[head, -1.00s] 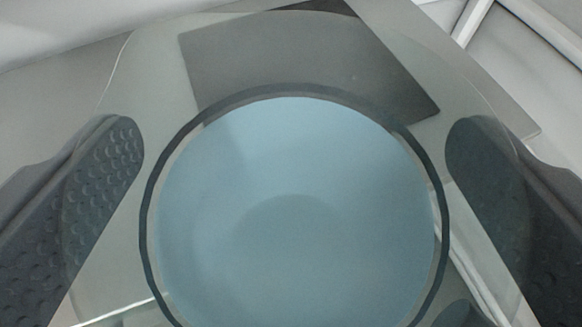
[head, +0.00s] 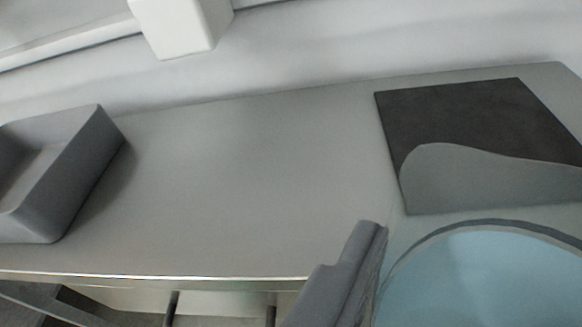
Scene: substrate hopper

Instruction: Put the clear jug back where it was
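The clear jug (head: 490,275) is at the lower right, cut off by the frame edge. I look down on its dark round ring with pale blue inside. One dark finger of my gripper (head: 345,275) stands close against the jug's left side; whether it touches is unclear. The other finger is out of view, so the grip on the jug does not show. A flat dark square mat (head: 460,110) lies on the grey worktop (head: 250,190) beyond the jug. A smooth grey shape, perhaps seen through the jug's clear wall, covers the mat's near part.
A grey open bin (head: 75,180) stands at the worktop's left end. A white block-shaped post (head: 180,25) hangs down behind the worktop. The worktop between bin and mat is bare. Its front edge runs along the lower left.

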